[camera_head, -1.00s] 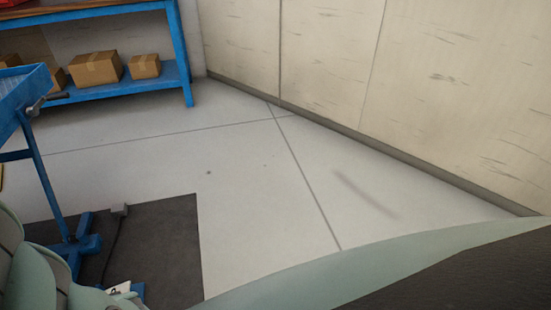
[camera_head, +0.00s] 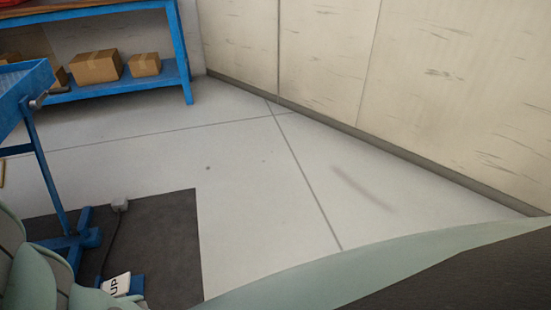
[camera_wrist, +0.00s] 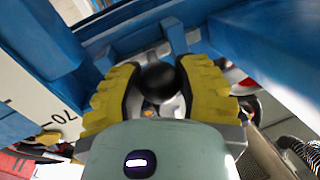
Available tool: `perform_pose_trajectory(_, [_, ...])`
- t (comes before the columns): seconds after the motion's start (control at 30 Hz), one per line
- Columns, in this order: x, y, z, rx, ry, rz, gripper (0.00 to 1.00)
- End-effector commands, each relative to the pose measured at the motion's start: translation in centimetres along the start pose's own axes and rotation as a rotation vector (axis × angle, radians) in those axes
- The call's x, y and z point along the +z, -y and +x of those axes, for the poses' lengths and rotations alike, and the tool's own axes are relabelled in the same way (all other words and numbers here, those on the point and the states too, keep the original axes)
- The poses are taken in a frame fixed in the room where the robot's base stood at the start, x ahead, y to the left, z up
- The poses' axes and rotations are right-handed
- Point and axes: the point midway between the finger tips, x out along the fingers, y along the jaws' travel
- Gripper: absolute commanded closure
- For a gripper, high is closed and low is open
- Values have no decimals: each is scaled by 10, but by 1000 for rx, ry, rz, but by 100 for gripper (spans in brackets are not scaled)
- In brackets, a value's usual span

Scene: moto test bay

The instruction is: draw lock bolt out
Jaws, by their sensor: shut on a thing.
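In the wrist view, a round black knob (camera_wrist: 158,80), which I take to be the lock bolt's handle, sits between the two yellow ribbed fingers of my gripper (camera_wrist: 160,67). The fingers are shut on it from both sides. The bolt's shank and its hole are mostly hidden behind the knob and fingers. Blue frame parts (camera_wrist: 125,35) lie just beyond the fingertips. My gripper does not show in the head view.
In the head view, a blue stand (camera_head: 45,170) is at left, above a dark mat (camera_head: 165,240) with a pedal marked UP (camera_head: 117,284). A blue shelf (camera_head: 120,83) holds cardboard boxes (camera_head: 97,67). Open floor (camera_head: 245,200) runs to the wall (camera_head: 430,80).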

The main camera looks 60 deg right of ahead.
Motion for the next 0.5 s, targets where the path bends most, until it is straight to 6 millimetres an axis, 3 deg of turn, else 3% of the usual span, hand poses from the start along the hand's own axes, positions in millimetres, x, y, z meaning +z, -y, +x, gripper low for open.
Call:
perform_pose_trajectory(0.07, [-4, 5, 1, -13, -13, -2, 100])
perform_pose_trajectory(0.1, [-5, 5, 2, -14, -14, -2, 62])
perform_pose_trajectory(0.4, [-4, 4, 1, -11, -10, -2, 31])
perform_pose_trajectory(0.5, [-3, 4, 1, -10, -9, -2, 31])
